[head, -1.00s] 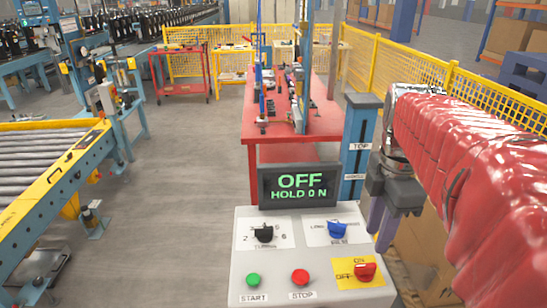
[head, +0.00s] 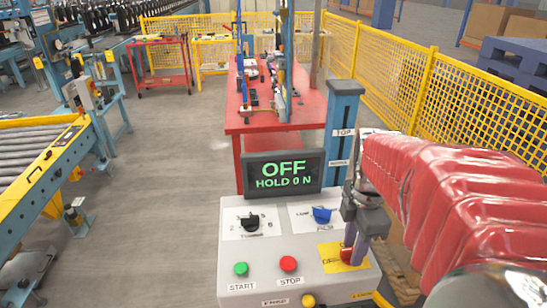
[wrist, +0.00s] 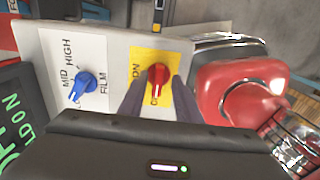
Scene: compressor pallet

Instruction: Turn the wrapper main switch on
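The wrapper main switch is a red rotary knob (head: 346,256) on a yellow plate at the lower right of the grey control panel (head: 235,215). The wrist view shows the knob (wrist: 157,77) between my two dark fingers, with a small gap on each side. My gripper (head: 355,248) is open, pointing down at the knob and partly hiding it in the head view. I cannot tell whether the fingertips are level with the knob. The display (head: 283,174) reads OFF and HOLD 0 N.
A black knob (head: 250,222), a blue knob (head: 322,214), a green START button (head: 241,269), a red STOP button (head: 288,264) and a yellow button (head: 308,300) share the panel. A blue post (head: 342,120) stands behind it. A red table (head: 260,122) is farther back.

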